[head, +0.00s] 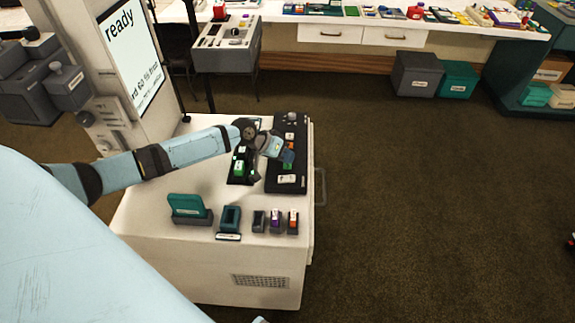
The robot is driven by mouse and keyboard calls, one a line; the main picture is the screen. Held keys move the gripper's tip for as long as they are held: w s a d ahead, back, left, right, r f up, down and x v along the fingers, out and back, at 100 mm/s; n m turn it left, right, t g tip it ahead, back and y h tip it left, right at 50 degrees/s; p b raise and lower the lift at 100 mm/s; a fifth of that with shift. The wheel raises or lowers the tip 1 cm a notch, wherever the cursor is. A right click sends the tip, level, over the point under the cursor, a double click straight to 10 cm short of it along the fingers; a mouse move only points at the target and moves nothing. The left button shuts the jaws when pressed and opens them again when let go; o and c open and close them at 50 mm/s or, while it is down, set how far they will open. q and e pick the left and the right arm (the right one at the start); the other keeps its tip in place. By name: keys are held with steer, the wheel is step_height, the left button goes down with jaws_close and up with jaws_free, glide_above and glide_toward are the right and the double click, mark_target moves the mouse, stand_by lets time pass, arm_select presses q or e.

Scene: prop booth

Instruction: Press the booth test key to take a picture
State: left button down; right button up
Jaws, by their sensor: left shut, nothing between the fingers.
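The booth's white cabinet (160,215) carries a long dark key panel (272,183) with orange, blue and white keys. A white key (287,179) is at its near end. A smaller dark panel beside it holds green keys (240,166). The labels are too small to read, so I cannot tell which is the test key. My left gripper (284,156) is shut and empty over the long panel, and it hides part of both panels. Whether it touches a key I cannot tell. My right gripper is not in view.
A screen (133,50) reading "ready" stands at the cabinet's back left. A teal holder (187,206), a teal frame (230,219) and small dark holders (275,221) line the cabinet's near side. A grey control box (226,52) stands behind.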

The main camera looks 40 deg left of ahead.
arm_select(q)
steer(key=shift+f, duration=0.4)
stand_by(0.6)
stand_by(0.3)
steer(key=shift+r+p, duration=0.5)
steer(key=shift+r, duration=0.3)
step_height(320, 180, up, 5)
steer(key=p, duration=0.4)
steer(key=shift+r, duration=0.1)
stand_by(0.6)
